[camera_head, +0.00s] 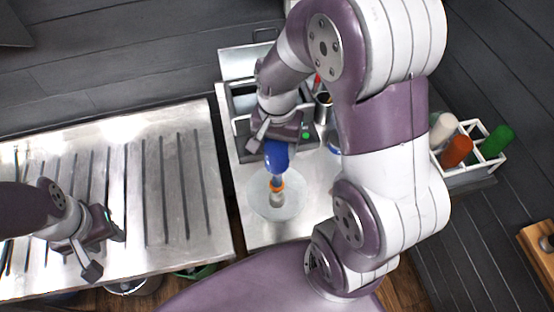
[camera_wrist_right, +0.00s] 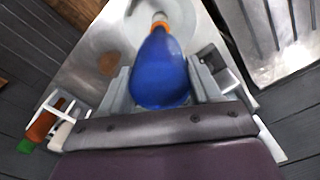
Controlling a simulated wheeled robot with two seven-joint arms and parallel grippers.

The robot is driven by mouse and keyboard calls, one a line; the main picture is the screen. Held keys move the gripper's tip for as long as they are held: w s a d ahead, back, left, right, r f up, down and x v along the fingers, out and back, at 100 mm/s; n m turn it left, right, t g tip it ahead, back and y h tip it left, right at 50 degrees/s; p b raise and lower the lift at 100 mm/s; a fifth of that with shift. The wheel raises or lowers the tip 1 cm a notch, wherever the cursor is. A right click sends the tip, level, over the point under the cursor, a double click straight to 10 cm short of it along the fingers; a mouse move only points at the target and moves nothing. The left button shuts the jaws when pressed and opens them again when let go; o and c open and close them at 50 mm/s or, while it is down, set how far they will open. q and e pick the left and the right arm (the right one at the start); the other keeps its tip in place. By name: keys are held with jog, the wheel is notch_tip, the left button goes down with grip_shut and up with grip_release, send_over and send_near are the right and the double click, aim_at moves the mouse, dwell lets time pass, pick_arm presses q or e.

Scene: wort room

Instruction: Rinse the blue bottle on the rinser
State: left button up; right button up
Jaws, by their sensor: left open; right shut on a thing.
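The blue bottle (camera_head: 276,157) is tipped neck down, with an orange ring (camera_head: 277,184) at its neck. My right gripper (camera_head: 277,143) is shut on its body. In the right wrist view the blue bottle (camera_wrist_right: 160,70) sits between both fingers, neck pointing away. The round, shallow rinser dish (camera_head: 292,208) lies under the neck, with a pale piece (camera_head: 277,199) at its middle, just below the orange ring. I cannot tell whether the neck touches it. My left gripper (camera_head: 104,251) is open and empty above the ribbed metal board at the left.
The ribbed metal drainboard (camera_head: 180,180) fills the left, with a narrow gap before the rinser's counter (camera_head: 240,225). A dark sink or box (camera_head: 243,105) stands behind the bottle. A white crate (camera_head: 470,172) at right holds white, red and green bottles. A wooden piece (camera_head: 540,250) lies far right.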

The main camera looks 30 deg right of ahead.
jog(key=shift+f+b, duration=0.8)
jog(key=shift+f, duration=0.3)
jog(key=shift+r, duration=0.1)
jog(key=shift+r+p, duration=1.05)
jog(key=shift+p, duration=0.05)
notch_tip(320, 180, up, 7)
jog(key=p, duration=0.6)
jog(key=shift+p, duration=0.4)
